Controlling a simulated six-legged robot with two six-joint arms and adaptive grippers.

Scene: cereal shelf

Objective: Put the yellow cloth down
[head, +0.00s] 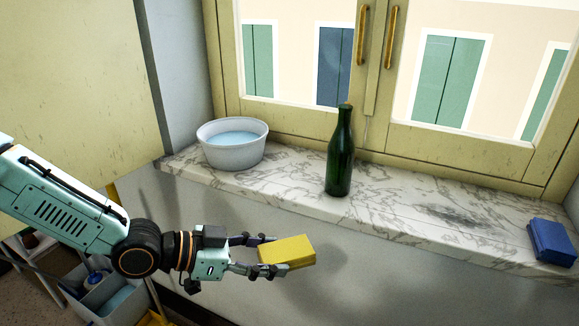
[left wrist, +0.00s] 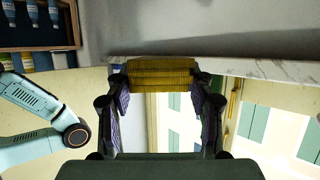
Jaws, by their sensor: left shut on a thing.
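The yellow cloth (head: 287,251) is a small folded yellow block. My left gripper (head: 265,255) is shut on it and holds it in the air in front of the marble sill, below the sill's front edge in the head view. In the left wrist view the cloth (left wrist: 160,74) spans between the two fingertips (left wrist: 160,88), with the marble edge close behind it. My right gripper is not in view.
The marble sill (head: 290,189) holds a white bowl of bluish water (head: 232,155), an upright green bottle (head: 341,160) and a blue folded block (head: 552,241) at the far right. The sill between bottle and blue block is clear, with a dark smudge. A grey caddy (head: 105,290) stands lower left.

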